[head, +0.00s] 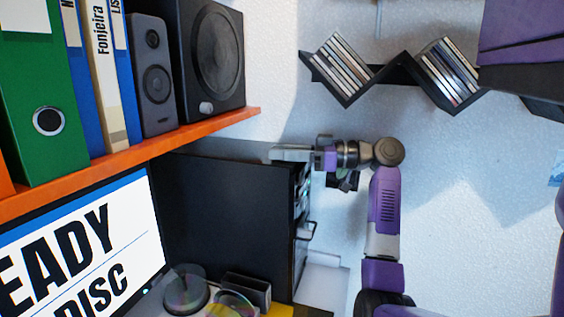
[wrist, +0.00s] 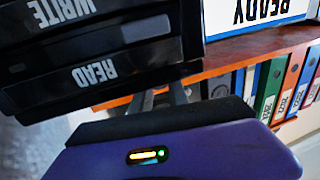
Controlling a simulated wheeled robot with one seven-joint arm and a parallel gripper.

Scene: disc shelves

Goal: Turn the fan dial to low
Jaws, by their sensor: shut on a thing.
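The black disc tower (head: 215,205) stands below the orange shelf in the head view, its front turned to the right. In the wrist view its front (wrist: 95,55) carries READ and WRITE labels, upside down. My gripper (head: 292,153) is at the tower's upper front edge. It also shows in the wrist view (wrist: 162,97), its fingers close to the tower's corner. It is shut on a small part there, which the fingers and the tower hide. I cannot make out the fan dial or its setting in either view.
The orange shelf (head: 215,119) with binders (head: 45,100) and speakers (head: 216,60) is left of my gripper. A zigzag rack (head: 405,72) of discs hangs on the wall above. A monitor (head: 80,255) and a clear disc spindle (head: 186,288) are lower left. Bare wall lies right of my arm.

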